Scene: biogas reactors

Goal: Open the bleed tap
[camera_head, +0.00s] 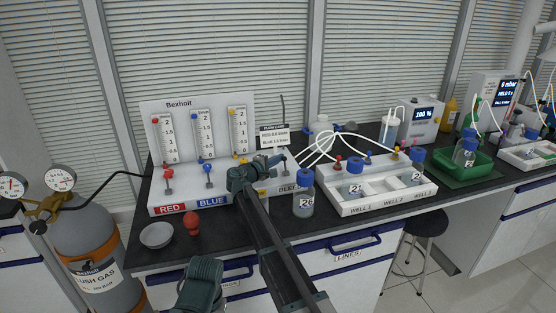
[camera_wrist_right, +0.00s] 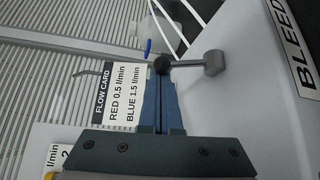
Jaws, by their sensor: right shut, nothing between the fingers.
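The bleed tap (camera_wrist_right: 214,63) is a grey tap body with a short lever ending in a dark round knob, beside the BLEED label (camera_wrist_right: 294,60). In the right wrist view the lever lies sideways, with its knob at the fingertips of my right gripper (camera_wrist_right: 160,78). The blue fingers are shut together with nothing between them; I cannot tell whether they touch the knob. In the head view my right gripper (camera_head: 268,174) is at the panel's right end and partly hides the tap area. A teal part of mine at the bottom may be my left gripper (camera_head: 200,284); its fingers are not visible.
The Bexholt panel (camera_head: 180,105) carries flow tubes and RED and BLUE taps. The flow card (camera_head: 272,136) stands behind my gripper. Bottle 26 (camera_head: 303,198) and the well tray (camera_head: 385,200) are close on the right. A bowl (camera_head: 157,235) and red bulb (camera_head: 192,224) lie in front.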

